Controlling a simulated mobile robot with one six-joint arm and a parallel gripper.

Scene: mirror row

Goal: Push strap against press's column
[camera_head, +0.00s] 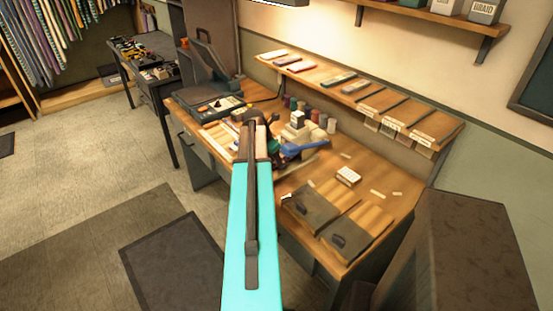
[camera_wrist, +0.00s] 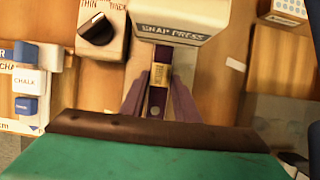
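The snap press (camera_wrist: 172,22), a pale block lettered "SNAP PRESS", is at the top middle of the wrist view. Its column is not clearly visible there. The strap (camera_wrist: 158,78), a narrow dark purple strip with a gold-coloured labelled patch and a round grey spot near its lower end, runs up toward the press. My gripper (camera_wrist: 160,80) has one purple finger along each side of the strap, and the fingers appear closed on it. The strap's upper end meets the press's lower edge in the picture; whether they touch, I cannot tell. In the head view my arm hides the gripper and strap.
A dark knob (camera_wrist: 97,28) marked thin and thick is left of the press. Blue-and-white chalk boxes (camera_wrist: 27,82) are farther left. In the head view, spools (camera_head: 318,115) stand behind the press area, and dark flat pieces (camera_head: 310,211) lie at the bench's front right.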

